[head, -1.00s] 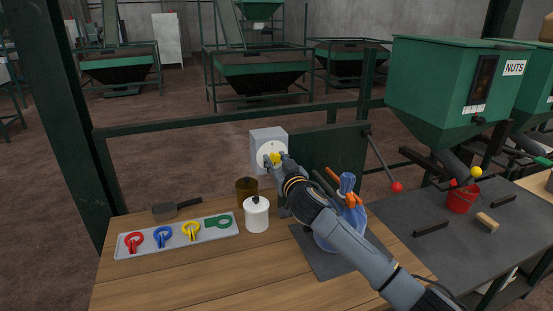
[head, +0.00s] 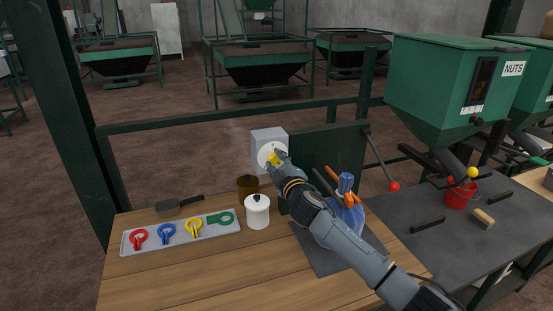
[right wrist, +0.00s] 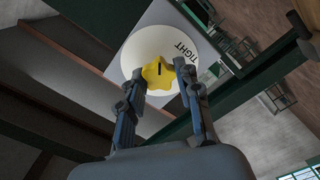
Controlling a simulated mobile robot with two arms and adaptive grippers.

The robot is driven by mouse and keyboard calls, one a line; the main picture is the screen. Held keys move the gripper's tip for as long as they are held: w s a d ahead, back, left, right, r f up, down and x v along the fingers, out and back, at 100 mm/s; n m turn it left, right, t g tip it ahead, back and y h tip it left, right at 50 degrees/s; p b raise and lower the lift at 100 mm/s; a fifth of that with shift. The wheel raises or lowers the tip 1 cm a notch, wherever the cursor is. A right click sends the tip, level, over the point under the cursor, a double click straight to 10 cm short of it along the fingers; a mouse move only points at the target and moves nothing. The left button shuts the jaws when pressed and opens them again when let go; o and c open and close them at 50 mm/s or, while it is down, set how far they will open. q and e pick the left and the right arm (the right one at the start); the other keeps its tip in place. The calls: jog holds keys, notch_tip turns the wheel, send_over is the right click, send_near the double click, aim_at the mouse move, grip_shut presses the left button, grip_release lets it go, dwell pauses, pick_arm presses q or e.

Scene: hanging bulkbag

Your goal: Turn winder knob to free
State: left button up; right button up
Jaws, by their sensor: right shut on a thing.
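The winder knob is yellow and lobed, with a dark mark on it, and sits on a white round dial (right wrist: 134,50). The word TIGHT shows on the dial in the right wrist view. The dial is on a grey box (head: 259,142) at the back of the bench. My right gripper (head: 277,158) is shut on the knob (right wrist: 158,73), a finger on each side of it. Its fingers hide part of the knob in the head view. My left gripper is not in view.
A grey tray (head: 127,246) with red, blue, yellow and green clips lies on the wooden bench (head: 190,280). A white lidded jar (head: 257,213), a brown pot (head: 247,186) and a blue jug with orange-handled tools (head: 348,211) stand near my right arm. A green panel (head: 325,155) is beside the box.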

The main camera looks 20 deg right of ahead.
jog(key=n+p, duration=0.2)
jog(key=n, duration=0.5)
jog(key=n+p, duration=0.1)
jog(key=n, duration=0.3)
jog(key=shift+f+p, duration=0.1)
jog(key=shift+p, duration=0.25)
jog(key=n+p, duration=0.1)
jog(key=n, duration=0.2)
jog(key=shift+n, duration=0.3)
jog(key=n+p, duration=0.1)
jog(key=n, duration=0.2)
jog(key=shift+n+p, duration=0.3)
jog(key=shift+p, duration=0.1)
jog(key=n+p, duration=0.1)
jog(key=n, duration=0.2)
jog(key=shift+n, duration=0.4)
jog(key=n+p, duration=0.2)
jog(key=n, duration=0.2)
jog(key=shift+d+f, duration=0.1)
jog(key=shift+f+n+p, duration=0.1)
jog(key=shift+n+p, duration=0.45)
jog(key=shift+n, duration=0.55)
